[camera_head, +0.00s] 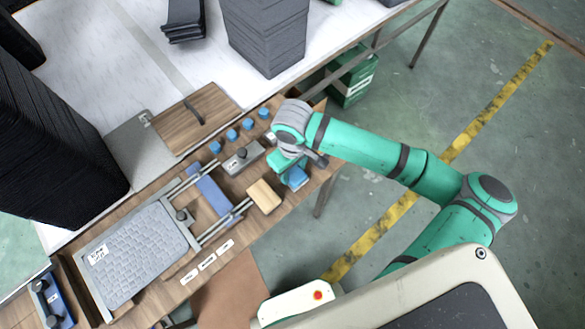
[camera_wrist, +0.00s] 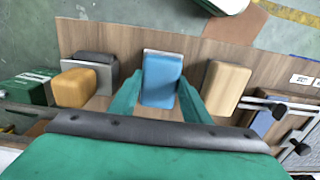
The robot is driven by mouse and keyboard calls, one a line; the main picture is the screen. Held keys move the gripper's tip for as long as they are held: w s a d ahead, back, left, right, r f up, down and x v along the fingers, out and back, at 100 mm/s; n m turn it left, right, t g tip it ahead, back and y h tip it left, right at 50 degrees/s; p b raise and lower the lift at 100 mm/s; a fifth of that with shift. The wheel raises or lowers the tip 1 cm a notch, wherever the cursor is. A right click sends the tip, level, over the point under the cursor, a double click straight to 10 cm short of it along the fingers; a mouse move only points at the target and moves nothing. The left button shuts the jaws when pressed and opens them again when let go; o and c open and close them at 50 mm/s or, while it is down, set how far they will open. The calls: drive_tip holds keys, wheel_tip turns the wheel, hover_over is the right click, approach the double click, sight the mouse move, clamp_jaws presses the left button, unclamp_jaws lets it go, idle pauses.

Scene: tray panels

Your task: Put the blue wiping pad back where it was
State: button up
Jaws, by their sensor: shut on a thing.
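The blue wiping pad (camera_head: 296,176) is at the right end of the wooden work board, at my gripper (camera_head: 288,168). In the wrist view the pad (camera_wrist: 162,78) is a rounded blue block with a pale grey edge along its far side. It lies between the two green fingers of my gripper (camera_wrist: 161,100), which are shut on its sides. I cannot tell whether the pad touches the board or is held just above it. In the head view my gripper and wrist partly cover the pad and the board around it.
A tan wooden block (camera_wrist: 227,86) stands right of the pad in the wrist view, and an orange-yellow block (camera_wrist: 77,88) beside a dark grey piece stands left. Several small blue pegs (camera_head: 232,134), a grey knobbed block (camera_head: 242,158) and a railed grey tray panel (camera_head: 140,250) occupy the board.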

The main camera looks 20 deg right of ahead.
sight(293, 172)
drive_tip(key=o, duration=1.2)
drive_tip(key=shift+s+f, duration=0.1)
wheel_tip(293, 172, up, 12)
drive_tip(key=shift+w, duration=0.2)
drive_tip(key=shift+s, duration=0.15)
